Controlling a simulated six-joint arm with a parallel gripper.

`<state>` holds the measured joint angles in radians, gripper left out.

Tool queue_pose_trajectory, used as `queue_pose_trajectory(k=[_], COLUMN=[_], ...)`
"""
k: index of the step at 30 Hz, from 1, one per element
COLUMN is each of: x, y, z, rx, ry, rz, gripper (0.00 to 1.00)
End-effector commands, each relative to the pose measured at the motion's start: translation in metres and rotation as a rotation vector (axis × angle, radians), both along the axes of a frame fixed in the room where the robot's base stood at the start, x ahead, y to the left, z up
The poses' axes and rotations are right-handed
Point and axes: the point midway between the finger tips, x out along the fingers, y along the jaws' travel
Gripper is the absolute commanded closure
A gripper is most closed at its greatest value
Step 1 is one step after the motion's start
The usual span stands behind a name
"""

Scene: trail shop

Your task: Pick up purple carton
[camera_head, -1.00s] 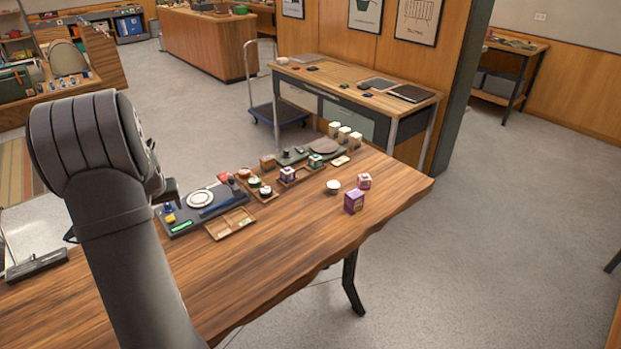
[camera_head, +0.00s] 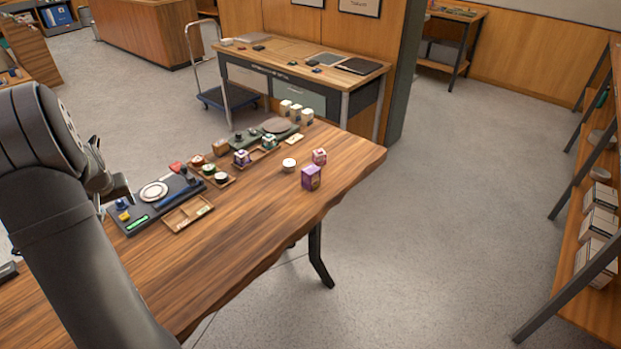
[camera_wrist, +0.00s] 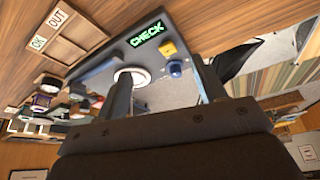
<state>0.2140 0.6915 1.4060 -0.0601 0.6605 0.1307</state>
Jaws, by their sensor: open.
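The purple carton (camera_head: 311,177) stands upright on the wooden table (camera_head: 250,235), near its right front edge in the head view. A smaller pink carton (camera_head: 319,156) stands just behind it, and a small white cup (camera_head: 289,164) is to its left. My gripper (camera_head: 118,199) is at the left, above the dark scale station, well apart from the purple carton.
The dark station (camera_head: 160,205) holds a white round plate and a green "CHECK" display (camera_wrist: 147,34). A divided wooden tray (camera_head: 188,213) lies beside it. Trays with small jars and boxes (camera_head: 215,173) line the back. The table's front right is clear.

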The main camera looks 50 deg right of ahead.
Motion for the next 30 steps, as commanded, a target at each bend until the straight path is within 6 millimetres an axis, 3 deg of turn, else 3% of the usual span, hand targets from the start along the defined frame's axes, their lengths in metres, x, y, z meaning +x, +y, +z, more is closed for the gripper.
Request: queue_pose_trajectory(k=[15, 19, 23, 26, 30], x=[0.000, -0.001, -0.009, -0.026, -0.068], y=[0.000, -0.018, -0.080, -0.152, -0.254], z=[0.000, 0.002, 0.009, 0.016, 0.028], rx=[0.000, 0.001, 0.007, 0.013, 0.016], ry=[0.000, 0.002, 0.006, 0.012, 0.014], rz=[0.000, -0.042, -0.196, -0.380, -0.656], gripper=[0.35, 0.35, 0.35, 0.35, 0.35])
